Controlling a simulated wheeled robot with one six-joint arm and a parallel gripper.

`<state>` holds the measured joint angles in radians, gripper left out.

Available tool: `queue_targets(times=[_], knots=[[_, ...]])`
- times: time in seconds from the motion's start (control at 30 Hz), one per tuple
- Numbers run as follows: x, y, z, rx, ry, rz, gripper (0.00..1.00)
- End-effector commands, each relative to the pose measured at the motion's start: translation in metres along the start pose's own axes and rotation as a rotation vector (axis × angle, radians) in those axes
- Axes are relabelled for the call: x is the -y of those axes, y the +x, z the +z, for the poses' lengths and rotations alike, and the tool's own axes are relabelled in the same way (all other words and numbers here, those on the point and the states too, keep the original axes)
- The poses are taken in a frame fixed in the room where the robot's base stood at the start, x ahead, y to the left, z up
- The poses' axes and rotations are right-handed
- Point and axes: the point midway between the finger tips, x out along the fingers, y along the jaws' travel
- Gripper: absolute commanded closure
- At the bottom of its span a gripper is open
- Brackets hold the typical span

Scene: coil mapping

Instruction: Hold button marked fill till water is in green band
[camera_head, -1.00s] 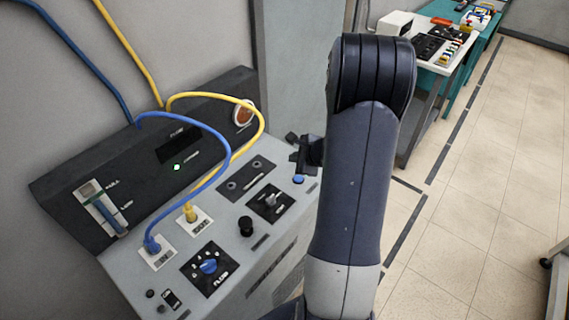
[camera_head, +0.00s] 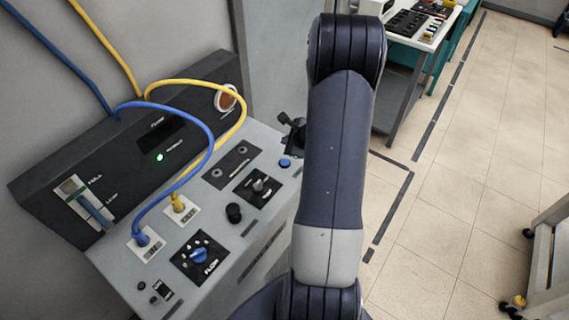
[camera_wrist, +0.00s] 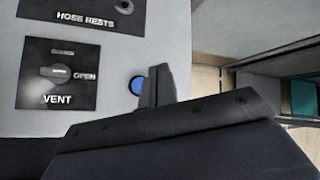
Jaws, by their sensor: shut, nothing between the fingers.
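The grey machine's console (camera_head: 225,235) stands at left. A round blue button (camera_head: 285,163) sits near its right edge; it shows in the wrist view (camera_wrist: 137,86) too, and no "fill" marking is readable beside it. My gripper (camera_wrist: 156,82) is shut and empty, its fingertips just right of the button in the wrist view. I cannot tell whether they touch it. In the head view the gripper (camera_head: 292,130) is partly hidden behind my arm. The level gauge (camera_head: 84,203) on the dark back panel has a green band near its top and a blue strip below it.
The vent knob (camera_wrist: 60,73) and hose rests plate (camera_wrist: 80,12) lie left of the button. Blue (camera_head: 210,150) and yellow (camera_head: 243,110) hoses arch over the console. A bench (camera_head: 405,45) stands behind my arm. Floor at right is open, with a cart (camera_head: 550,250) at the edge.

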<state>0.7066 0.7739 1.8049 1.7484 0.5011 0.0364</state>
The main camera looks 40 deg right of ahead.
Motion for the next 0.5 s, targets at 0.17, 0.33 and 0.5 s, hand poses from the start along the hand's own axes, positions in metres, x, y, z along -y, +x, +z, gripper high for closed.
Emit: queue_targets(times=[0.17, 0.33, 0.5], knots=[[-0.015, 0.020, -0.014, 0.000, 0.001, 0.001, 1.00], [-0.028, 0.038, -0.028, -0.001, 0.000, 0.000, 1.00], [-0.035, 0.049, -0.035, 0.000, -0.002, -0.001, 1.00]])
